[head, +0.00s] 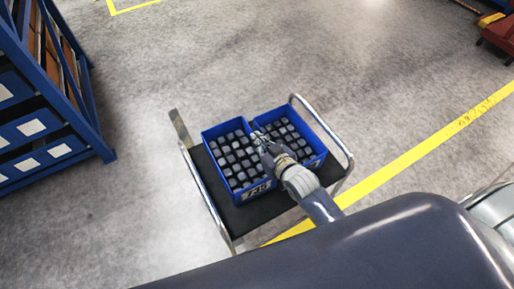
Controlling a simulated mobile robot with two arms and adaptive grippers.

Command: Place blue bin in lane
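Two blue bins, the left one (205,160) and the right one (319,148), stand side by side on a cart (253,216) with a black deck. Both hold many small grey castings. The left bin has a white label on its near wall. My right gripper (259,138) is over the adjoining walls of the two bins, and my wrist covers part of the right bin. Whether its fingers are apart, or touch a bin wall, I cannot tell. My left gripper is out of view.
A yellow floor line (395,166) runs diagonally on the right, passing behind my arm. Blue racking (93,118) with labelled bins stands at the left. A yellow floor marking (135,8) lies at the top. Red equipment (500,32) is at the upper right. Grey floor beyond the cart is clear.

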